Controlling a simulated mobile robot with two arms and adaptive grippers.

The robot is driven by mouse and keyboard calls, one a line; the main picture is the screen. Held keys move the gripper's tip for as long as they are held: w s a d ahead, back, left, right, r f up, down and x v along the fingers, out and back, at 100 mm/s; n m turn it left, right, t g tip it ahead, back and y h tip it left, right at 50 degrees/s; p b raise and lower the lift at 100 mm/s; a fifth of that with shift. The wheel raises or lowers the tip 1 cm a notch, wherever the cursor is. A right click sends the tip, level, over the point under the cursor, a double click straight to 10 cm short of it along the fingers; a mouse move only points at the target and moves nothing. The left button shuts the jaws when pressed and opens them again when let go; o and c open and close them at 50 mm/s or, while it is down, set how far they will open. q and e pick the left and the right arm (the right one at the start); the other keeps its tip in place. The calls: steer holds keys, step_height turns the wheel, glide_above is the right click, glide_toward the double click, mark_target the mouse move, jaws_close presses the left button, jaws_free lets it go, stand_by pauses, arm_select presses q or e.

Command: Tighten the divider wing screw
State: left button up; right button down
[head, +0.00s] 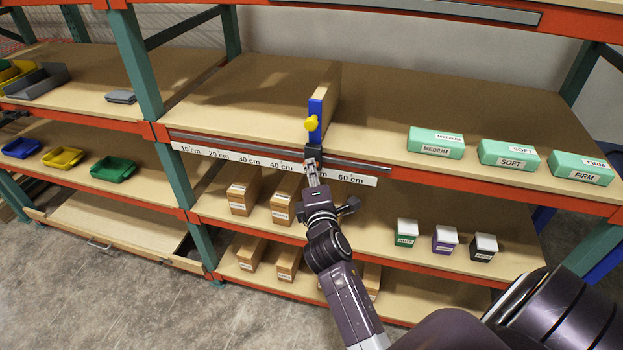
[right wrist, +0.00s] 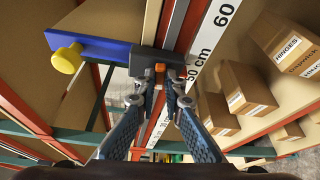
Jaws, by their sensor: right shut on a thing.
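The divider (head: 316,107) is an upright tan panel with a blue front edge and a yellow knob (head: 310,124). It stands on the middle shelf near the ruler strip's 50 cm area, which my gripper partly covers. A dark clamp block (head: 313,152) sits at its foot on the front rail; it also shows in the right wrist view (right wrist: 146,60). A small orange part, seemingly the wing screw (right wrist: 160,68), shows on the block. My right gripper (head: 312,172) reaches up from below, its fingertips (right wrist: 157,90) shut on the screw, which they partly hide. My left gripper is out of view.
A white ruler strip (head: 225,159) runs along the shelf front. Green boxes (head: 436,143) stand to the right on the same shelf. Cardboard boxes (head: 244,190) and small dark-bodied boxes (head: 445,240) stand on the shelf below. The shelf beside the divider is clear.

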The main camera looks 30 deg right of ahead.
steer(key=shift+f+m+t+b, duration=0.2)
steer(key=shift+m+t+b, duration=0.1)
steer(key=shift+m+b, duration=0.75)
steer(key=c, duration=2)
jaws_free()
steer(key=shift+r, duration=0.1)
